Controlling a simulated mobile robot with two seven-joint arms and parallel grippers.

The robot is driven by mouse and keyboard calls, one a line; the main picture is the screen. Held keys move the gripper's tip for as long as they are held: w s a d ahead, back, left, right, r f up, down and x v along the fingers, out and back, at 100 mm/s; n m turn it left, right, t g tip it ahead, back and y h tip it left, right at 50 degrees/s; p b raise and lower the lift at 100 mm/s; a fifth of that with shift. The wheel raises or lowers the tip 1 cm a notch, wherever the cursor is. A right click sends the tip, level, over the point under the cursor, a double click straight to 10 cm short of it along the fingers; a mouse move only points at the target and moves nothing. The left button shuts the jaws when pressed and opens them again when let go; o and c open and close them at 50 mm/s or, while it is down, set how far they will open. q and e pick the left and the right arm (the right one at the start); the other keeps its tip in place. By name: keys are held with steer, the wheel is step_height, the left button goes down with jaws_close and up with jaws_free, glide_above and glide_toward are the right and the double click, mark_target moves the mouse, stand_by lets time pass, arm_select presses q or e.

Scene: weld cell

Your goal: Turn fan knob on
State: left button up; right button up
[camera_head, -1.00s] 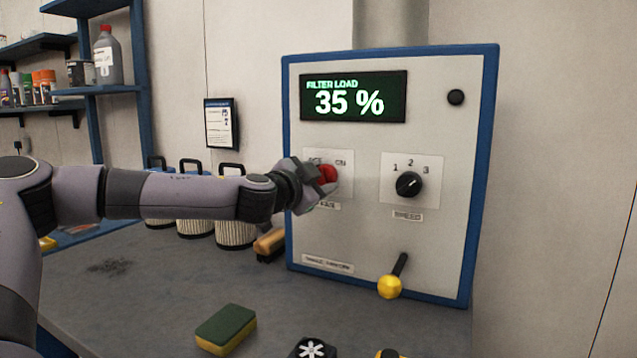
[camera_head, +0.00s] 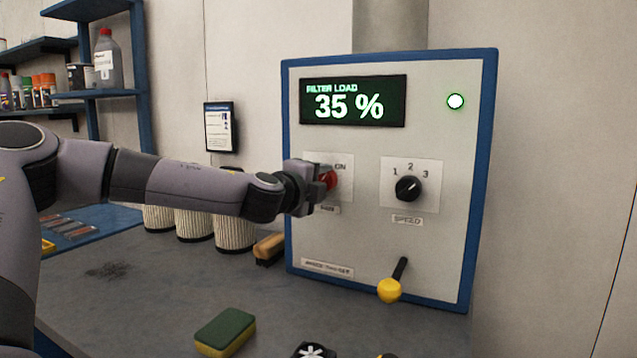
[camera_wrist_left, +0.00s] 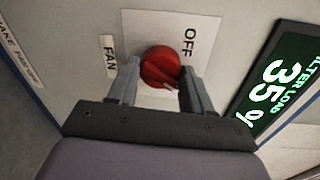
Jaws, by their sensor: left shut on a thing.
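The red fan knob (camera_head: 329,180) sits on a white plate at the left of the grey control panel (camera_head: 430,240). In the head view my left gripper (camera_head: 322,183) covers part of the knob and its plate. In the left wrist view the red knob (camera_wrist_left: 160,67) lies between the two fingers of my left gripper (camera_wrist_left: 157,85), which is shut on it. The words OFF and FAN show beside it there. The indicator lamp (camera_head: 456,101) at the upper right of the panel is lit white-green. My right gripper is in neither view.
The black speed knob (camera_head: 408,188) is right of the fan knob. A lever with a yellow ball (camera_head: 389,290) sticks out lower down. A sponge (camera_head: 225,331) lies on the bench, and pleated filters (camera_head: 234,232) and a brush (camera_head: 269,247) stand or lie left of the panel.

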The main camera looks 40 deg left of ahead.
arm_select(q)
steer(key=shift+r+m, duration=0.1)
steer(key=shift+m, duration=0.9)
steer(key=o, duration=1)
steer(key=shift+v, duration=3.6)
steer(key=shift+w, duration=0.1)
